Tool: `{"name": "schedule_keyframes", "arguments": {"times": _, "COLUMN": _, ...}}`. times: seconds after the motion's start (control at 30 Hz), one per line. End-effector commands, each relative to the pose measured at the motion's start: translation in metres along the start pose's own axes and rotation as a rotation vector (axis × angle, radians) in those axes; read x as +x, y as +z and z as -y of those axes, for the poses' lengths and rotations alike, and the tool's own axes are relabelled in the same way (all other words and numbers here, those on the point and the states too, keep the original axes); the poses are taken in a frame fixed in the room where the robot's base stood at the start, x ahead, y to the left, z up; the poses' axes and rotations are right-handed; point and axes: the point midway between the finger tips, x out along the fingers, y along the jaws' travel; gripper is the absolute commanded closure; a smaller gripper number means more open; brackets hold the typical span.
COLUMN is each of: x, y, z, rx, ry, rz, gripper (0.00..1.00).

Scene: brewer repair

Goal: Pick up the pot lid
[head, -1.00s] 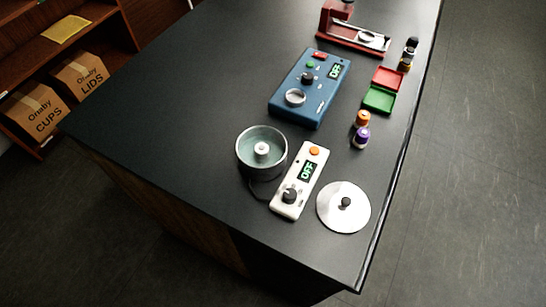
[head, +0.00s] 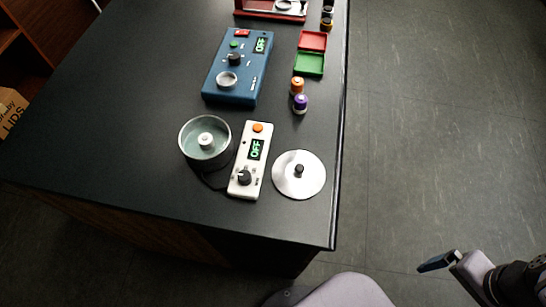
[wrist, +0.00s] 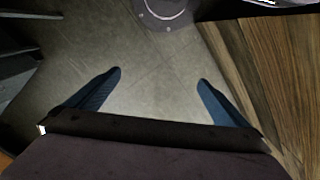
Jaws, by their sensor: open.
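The pot lid (head: 299,175) is a flat silver disc with a dark knob. It lies on the black table near the front right corner, right of the white control box. The open pot (head: 205,140), grey with a pale inside and a white centre post, stands left of that box. My gripper (head: 437,262) is off the table at the lower right in the head view, well apart from the lid. In the wrist view my gripper (wrist: 160,82) shows its two blue fingers wide apart with only floor between them. The lid is not visible in the wrist view.
The white control box (head: 250,160) stands between pot and lid. A blue control box (head: 238,66), red and green trays (head: 309,64), and orange and purple bottles (head: 300,104) are further back. The table's right edge (head: 338,180) is close to the lid. Wood panelling (wrist: 270,80) shows at right in the wrist view.

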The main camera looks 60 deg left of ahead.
Motion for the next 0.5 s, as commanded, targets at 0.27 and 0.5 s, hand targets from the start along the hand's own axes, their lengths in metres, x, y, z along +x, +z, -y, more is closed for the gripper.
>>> {"name": "schedule_keyframes", "arguments": {"times": 0.27, "x": -0.011, "y": -0.013, "z": 0.02, "rx": -0.008, "ry": 0.0, "rz": -0.001, "gripper": 0.0}}
{"name": "schedule_keyframes", "arguments": {"times": 0.5, "x": -0.043, "y": -0.04, "z": 0.098, "rx": -0.017, "ry": -0.001, "rz": -0.001, "gripper": 0.0}}
